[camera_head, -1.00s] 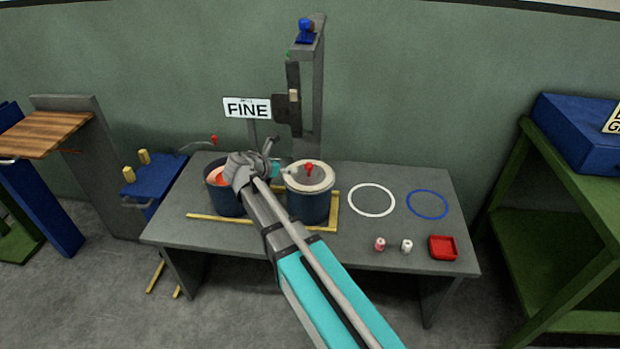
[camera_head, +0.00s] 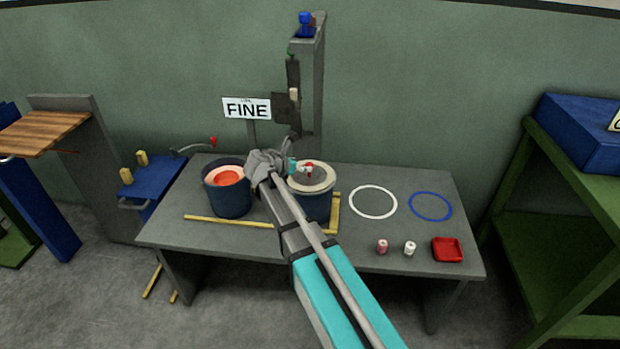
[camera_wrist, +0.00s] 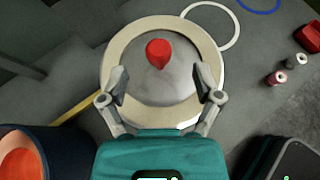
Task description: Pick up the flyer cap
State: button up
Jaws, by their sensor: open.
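The flyer cap seems to be the red knob (camera_wrist: 158,53) on a grey disc inside a cream ring. In the head view the red knob (camera_head: 309,166) sits at the top middle of the right dark blue pot (camera_head: 316,206), partly behind my wrist. In the wrist view my gripper (camera_wrist: 160,82) is open and empty. Its two fingers spread over the near part of the disc, with the knob centred between them but farther up the picture. I cannot tell how high the fingers are above the disc.
An open blue pot (camera_head: 228,198) with an orange inside stands left of the capped pot. Yellow strips (camera_head: 215,220) lie on the grey table (camera_head: 380,235). To the right are white and blue rings, two small spools and a red tray (camera_head: 447,249). A FINE sign (camera_head: 247,108) and grey post stand behind.

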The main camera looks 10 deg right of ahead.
aim_at(308, 164)
jog(key=shift+f, duration=0.1)
jog(key=b+x, duration=0.2)
jog(key=x, duration=0.2)
jog(key=shift+w+f, duration=0.15)
jog(key=shift+f, duration=0.05)
jog(key=shift+w+d+b, duration=0.2)
jog(key=shift+d+b, duration=0.15)
grip_shut()
dwell(0.4)
